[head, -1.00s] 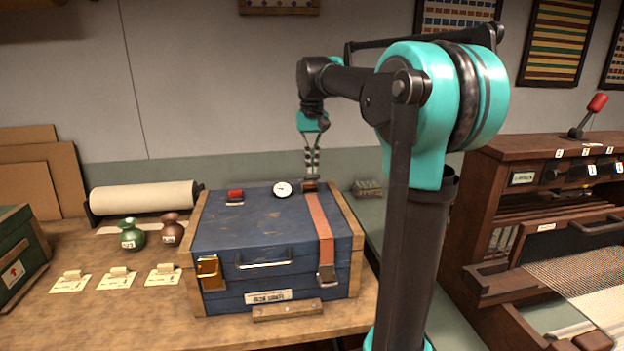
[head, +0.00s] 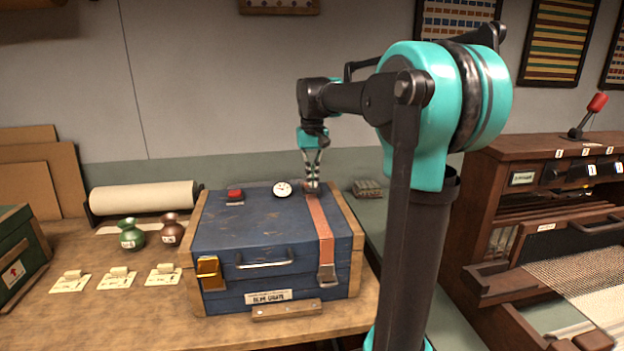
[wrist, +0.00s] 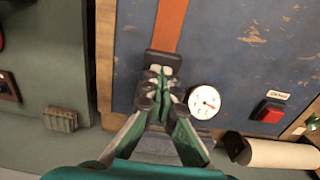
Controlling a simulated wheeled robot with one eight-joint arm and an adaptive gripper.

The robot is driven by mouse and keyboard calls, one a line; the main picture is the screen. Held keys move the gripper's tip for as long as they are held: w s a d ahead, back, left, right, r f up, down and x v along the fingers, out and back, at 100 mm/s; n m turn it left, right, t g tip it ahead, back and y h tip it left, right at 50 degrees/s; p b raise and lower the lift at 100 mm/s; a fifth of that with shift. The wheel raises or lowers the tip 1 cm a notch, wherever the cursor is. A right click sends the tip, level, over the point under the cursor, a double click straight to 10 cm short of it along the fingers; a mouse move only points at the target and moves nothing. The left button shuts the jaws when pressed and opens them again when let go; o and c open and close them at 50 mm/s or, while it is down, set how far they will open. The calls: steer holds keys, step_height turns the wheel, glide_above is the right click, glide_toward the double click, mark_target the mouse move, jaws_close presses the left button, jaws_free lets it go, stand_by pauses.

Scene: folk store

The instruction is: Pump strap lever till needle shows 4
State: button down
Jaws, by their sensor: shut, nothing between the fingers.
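The blue crate (head: 225,225) stands on the workbench with an orange strap (head: 320,228) running over its lid on the right. A dark strap lever fitting (wrist: 163,62) sits at the strap's far end. My gripper (head: 312,188) is shut at this fitting; in the wrist view its fingertips (wrist: 158,76) overlap the fitting's edge, and I cannot tell if they touch it. The round white gauge (head: 282,189) is beside the fitting. In the wrist view the gauge (wrist: 204,102) shows a red needle, but its numbers are too small to read.
A red button (head: 235,194) is on the lid's left, with a brass latch (head: 209,272) on the crate's front. A paper roll (head: 145,197) and two small vases (head: 131,234) stand left. A wooden loom (head: 510,190) stands right.

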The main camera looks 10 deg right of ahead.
step_height(320, 180, up, 9)
stand_by(0.9)
steer(key=shift+f, duration=0.1)
stand_by(0.7)
steer(key=shift+w+f, duration=0.2)
steer(key=shift+f, duration=0.7)
steer(key=shift+w+f, duration=0.15)
steer(key=shift+f, duration=0.75)
steer(key=shift+f, duration=0.15)
stand_by(0.5)
